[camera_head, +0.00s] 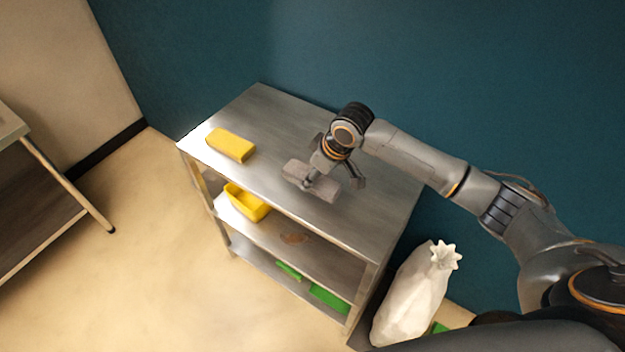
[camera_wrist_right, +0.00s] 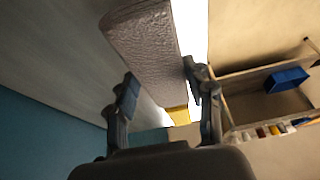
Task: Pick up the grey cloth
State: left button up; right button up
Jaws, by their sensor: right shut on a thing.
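The grey cloth (camera_head: 296,171) is a folded, block-like grey-brown piece at the top of the metal shelf unit, near its front edge. It also fills the upper middle of the right wrist view (camera_wrist_right: 150,42). My right gripper (camera_head: 333,180) comes down over it from the right and is shut on it. In the right wrist view the fingers (camera_wrist_right: 160,88) are on either side of the cloth. I cannot tell whether the cloth touches the shelf top. My left gripper is not in view.
A yellow block (camera_head: 231,145) lies on the steel shelf unit's top (camera_head: 262,112), at the left. A yellow container (camera_head: 246,202) is on the middle shelf, with green items (camera_head: 328,298) lower down. A white sack (camera_head: 411,297) stands right of the unit. The floor (camera_head: 160,270) left of it is clear.

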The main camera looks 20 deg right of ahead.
jog(key=s+r, duration=0.1)
jog(key=r, duration=0.1)
jog(key=s+r, duration=0.2)
jog(key=shift+s+a, duration=0.1)
jog(key=shift+s, duration=0.1)
jog(key=s+r+b, duration=0.2)
jog(key=s+r, duration=0.2)
jog(key=s, duration=0.5)
notch_tip(320, 180, up, 6)
jog(key=w+d+m+t+h, duration=0.1)
jog(key=m+h, duration=0.1)
jog(key=m, duration=0.5)
jog(key=shift+w+d+f+m+h, duration=0.15)
jog(key=shift+w+d+m+h, duration=0.15)
jog(key=shift+h, duration=0.1)
jog(key=shift+f, duration=0.1)
